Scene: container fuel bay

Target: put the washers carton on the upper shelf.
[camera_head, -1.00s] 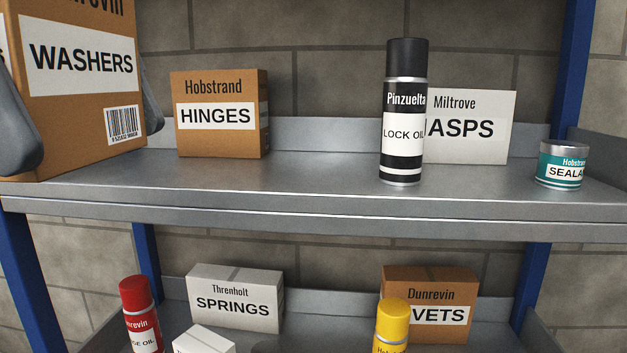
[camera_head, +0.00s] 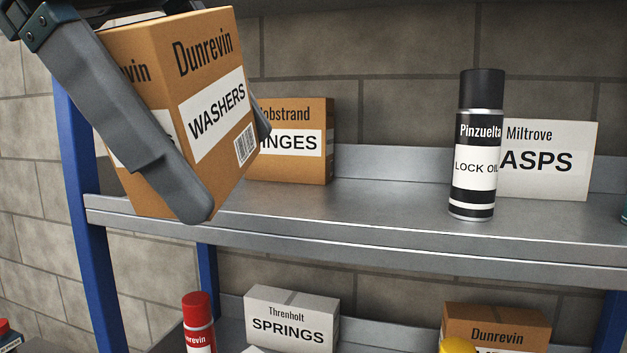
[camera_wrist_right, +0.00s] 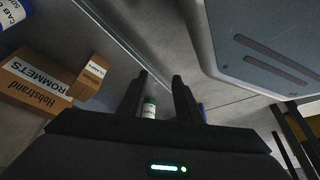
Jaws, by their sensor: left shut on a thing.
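The washers carton (camera_head: 172,175) is a brown Dunrevin box at the upper left of the head view. It looks tilted. My left gripper (camera_head: 228,168) is shut on it, with one finger across its near side and the other behind its right side. The carton shows at the left end of the upper shelf (camera_head: 340,222), its lower corner overlapping the shelf's front edge. I cannot tell whether it touches the shelf. My right gripper (camera_wrist_right: 160,85) shows in the right wrist view with its fingers apart and nothing clearly held.
The hinges carton (camera_head: 310,165) stands on the upper shelf, partly behind the washers carton. A lock oil can (camera_head: 476,150) and a white carton (camera_head: 560,185) stand right, with bare shelf between. Below are a springs carton (camera_head: 290,315) and a red can (camera_head: 198,325).

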